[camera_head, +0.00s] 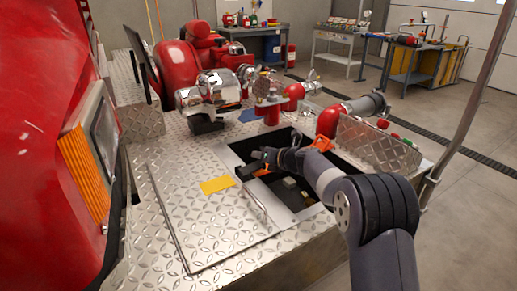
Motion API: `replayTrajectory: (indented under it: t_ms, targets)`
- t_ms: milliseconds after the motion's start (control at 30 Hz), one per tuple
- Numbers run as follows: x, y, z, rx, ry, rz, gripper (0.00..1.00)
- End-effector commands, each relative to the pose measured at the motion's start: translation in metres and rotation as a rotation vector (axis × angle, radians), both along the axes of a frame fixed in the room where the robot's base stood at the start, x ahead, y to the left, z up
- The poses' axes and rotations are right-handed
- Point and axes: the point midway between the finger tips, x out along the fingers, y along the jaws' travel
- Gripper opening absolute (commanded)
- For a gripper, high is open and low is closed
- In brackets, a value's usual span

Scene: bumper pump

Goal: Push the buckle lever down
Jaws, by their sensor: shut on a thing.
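My gripper (249,168) reaches in from the right over the open compartment (232,160) in the diamond-plate deck. Its dark fingers are shut. A small orange piece (262,172) shows right at the fingers, and it looks like the part they are shut on; it may be the buckle lever, but it is too small to be sure. My gripper and arm hide part of the compartment, and I cannot tell the lever's angle.
The open hatch lid (205,225), with a yellow label (217,185) and a handle (254,203), lies left of the compartment. Red and chrome pump fittings (215,90) stand behind it. A red vehicle body (50,150) fills the left. A pole (470,105) rises at the right.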

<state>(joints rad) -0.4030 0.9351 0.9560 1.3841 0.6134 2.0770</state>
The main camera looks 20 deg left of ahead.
Motion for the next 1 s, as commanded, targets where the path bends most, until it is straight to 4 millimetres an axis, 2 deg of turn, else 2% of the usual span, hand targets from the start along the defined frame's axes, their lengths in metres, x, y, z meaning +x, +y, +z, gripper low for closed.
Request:
replayTrajectory:
  t_ms: [233, 767, 800, 1000]
  targets:
    - [-0.0018, 0.0014, -0.0092, 0.048, 0.070, 0.011, 0.00]
    - [-0.0016, 0.0011, -0.0123, 0.061, 0.085, 0.012, 0.00]
    - [-0.0017, 0.0012, -0.0123, 0.061, 0.085, 0.013, 0.16]
    - [-0.0005, 0.0004, -0.0106, 0.062, 0.081, 0.010, 0.33]
